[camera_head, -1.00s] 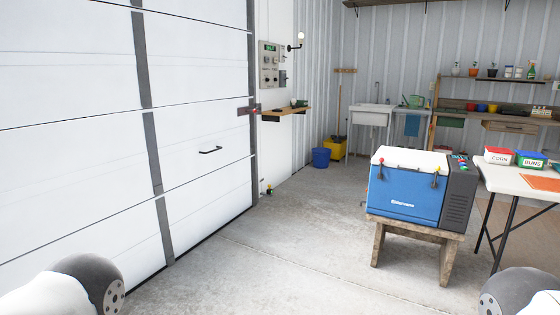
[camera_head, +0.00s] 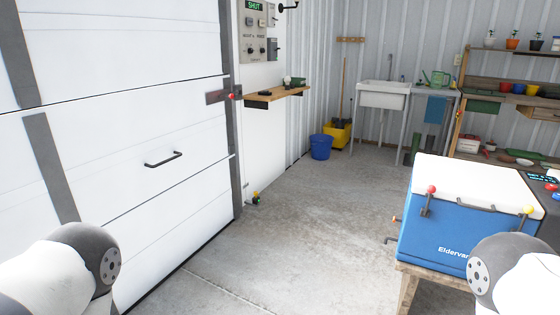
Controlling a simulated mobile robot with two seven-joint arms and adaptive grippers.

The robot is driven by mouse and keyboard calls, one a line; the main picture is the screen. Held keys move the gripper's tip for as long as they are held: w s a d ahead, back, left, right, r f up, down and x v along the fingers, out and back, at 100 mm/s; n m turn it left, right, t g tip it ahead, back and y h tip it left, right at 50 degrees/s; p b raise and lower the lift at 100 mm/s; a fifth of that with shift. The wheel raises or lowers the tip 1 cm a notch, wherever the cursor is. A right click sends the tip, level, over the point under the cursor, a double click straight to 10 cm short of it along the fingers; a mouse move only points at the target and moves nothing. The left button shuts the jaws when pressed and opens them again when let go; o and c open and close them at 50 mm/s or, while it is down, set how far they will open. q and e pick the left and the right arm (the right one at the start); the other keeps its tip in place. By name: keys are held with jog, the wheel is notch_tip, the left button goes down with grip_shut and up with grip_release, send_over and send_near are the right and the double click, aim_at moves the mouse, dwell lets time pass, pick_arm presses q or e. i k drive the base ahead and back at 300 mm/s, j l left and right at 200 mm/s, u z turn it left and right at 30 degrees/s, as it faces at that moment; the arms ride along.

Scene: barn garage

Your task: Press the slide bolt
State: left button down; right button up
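The slide bolt (camera_head: 218,97) is a dark plate with a small red knob (camera_head: 231,96), at the right edge of the white garage door (camera_head: 120,130). It sits at about the height of the wooden shelf beside it. A black pull handle (camera_head: 163,159) is lower on the door. My two arms show only as rounded white and grey links at the bottom left and bottom right. Neither gripper is in view, and nothing of mine touches the bolt.
A control panel (camera_head: 257,32) reading SHUT hangs above the wooden shelf (camera_head: 277,94). A blue cooler (camera_head: 455,228) stands on a wooden stool (camera_head: 408,285) at the right, close to my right arm. A blue bucket (camera_head: 320,147) is at the back. The concrete floor between is clear.

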aim_at(230, 96)
jog(key=i, duration=3.75)
jog(key=u, duration=0.4)
